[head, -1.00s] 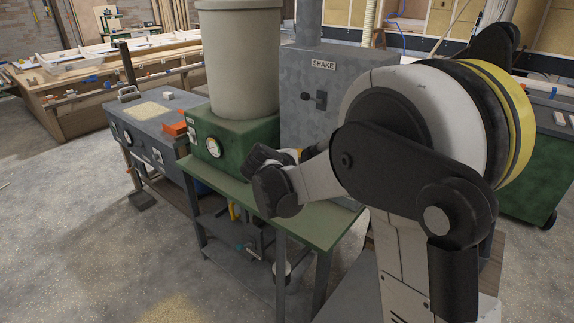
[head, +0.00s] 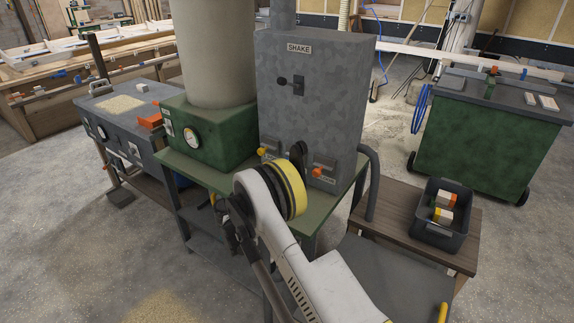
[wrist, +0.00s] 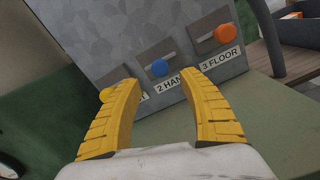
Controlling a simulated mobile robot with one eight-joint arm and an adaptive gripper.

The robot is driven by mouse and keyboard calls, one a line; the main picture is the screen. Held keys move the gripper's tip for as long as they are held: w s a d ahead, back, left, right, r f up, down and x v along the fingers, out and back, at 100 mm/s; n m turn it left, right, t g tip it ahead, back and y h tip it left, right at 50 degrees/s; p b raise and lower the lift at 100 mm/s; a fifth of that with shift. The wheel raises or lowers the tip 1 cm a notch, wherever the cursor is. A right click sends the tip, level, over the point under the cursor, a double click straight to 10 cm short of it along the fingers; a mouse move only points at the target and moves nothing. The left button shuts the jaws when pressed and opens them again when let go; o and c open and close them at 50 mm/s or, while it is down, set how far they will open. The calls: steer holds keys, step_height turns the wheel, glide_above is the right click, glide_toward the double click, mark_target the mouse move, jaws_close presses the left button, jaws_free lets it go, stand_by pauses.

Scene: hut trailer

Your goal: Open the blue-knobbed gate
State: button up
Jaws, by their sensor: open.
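The blue knob (wrist: 160,68) sits on a dark plate low on the grey cabinet's face, above a label reading "2 HAN", partly cut off by my finger. To its right is the orange knob (wrist: 222,33) above the label "3 FLOOR". A yellow knob (head: 262,152) is on the left gate in the head view; in the wrist view it is mostly behind my left finger. My gripper (wrist: 160,95) is open and empty, its two yellow fingers in front of the blue knob, apart from it. In the head view my arm hides the blue knob and the gripper.
The grey cabinet (head: 318,75) marked "SHAKE" stands on a green table (head: 203,173) beside a green box with a gauge (head: 191,136). A dark hose (head: 373,180) runs down its right side. A bin (head: 441,222) with blocks stands on a low wooden table to the right.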

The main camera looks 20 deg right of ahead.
steer(key=b+x, duration=0.2)
steer(key=x, duration=0.5)
steer(key=shift+w+d, duration=0.15)
steer(key=shift+d, duration=0.1)
steer(key=shift+a, duration=0.1)
jaws_close()
